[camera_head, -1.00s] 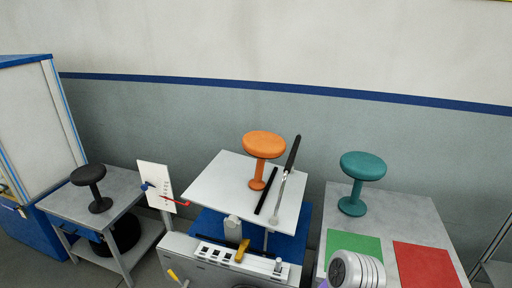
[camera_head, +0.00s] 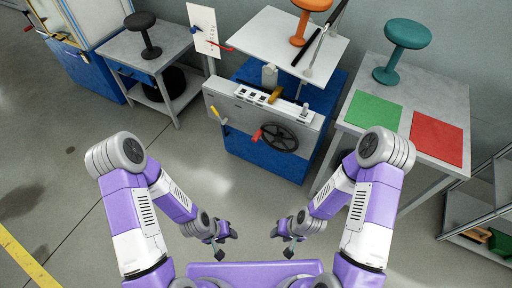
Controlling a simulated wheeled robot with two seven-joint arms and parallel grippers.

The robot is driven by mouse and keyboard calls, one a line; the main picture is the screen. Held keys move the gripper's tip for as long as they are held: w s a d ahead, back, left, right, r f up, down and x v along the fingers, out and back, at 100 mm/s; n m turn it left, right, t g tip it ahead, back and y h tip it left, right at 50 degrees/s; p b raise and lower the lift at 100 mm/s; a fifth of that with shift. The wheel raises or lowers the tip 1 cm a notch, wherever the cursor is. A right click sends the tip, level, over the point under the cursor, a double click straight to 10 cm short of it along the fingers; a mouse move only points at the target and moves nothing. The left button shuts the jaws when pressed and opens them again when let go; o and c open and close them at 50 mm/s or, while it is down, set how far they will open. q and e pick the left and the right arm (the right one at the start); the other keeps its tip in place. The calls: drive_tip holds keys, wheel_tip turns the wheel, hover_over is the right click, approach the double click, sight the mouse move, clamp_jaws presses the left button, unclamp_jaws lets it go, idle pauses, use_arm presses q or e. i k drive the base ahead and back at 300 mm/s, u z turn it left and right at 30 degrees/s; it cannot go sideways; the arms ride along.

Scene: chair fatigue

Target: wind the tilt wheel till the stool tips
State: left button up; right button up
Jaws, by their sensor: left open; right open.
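An orange stool (camera_head: 305,18) stands on a white tilting plate (camera_head: 271,33) atop the test machine, partly cut off by the top edge. A dark spoked wheel (camera_head: 279,137) with a red handle (camera_head: 257,135) is on the machine's front panel (camera_head: 237,105). A yellow-handled crank (camera_head: 215,112) sits on the panel's left. My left gripper (camera_head: 226,236) and my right gripper (camera_head: 283,240) are both open and empty, low in front of my body, well short of the machine.
A teal stool (camera_head: 409,34) stands on the right table beside a green mat (camera_head: 374,110) and a red mat (camera_head: 437,138). A black stool (camera_head: 146,31) stands on the left table. A shelf (camera_head: 486,205) is at right. Floor before the machine is clear.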

sight(278, 138)
drive_tip(key=u, duration=1.15)
drive_tip(key=i, duration=0.55)
drive_tip(key=z, duration=0.5)
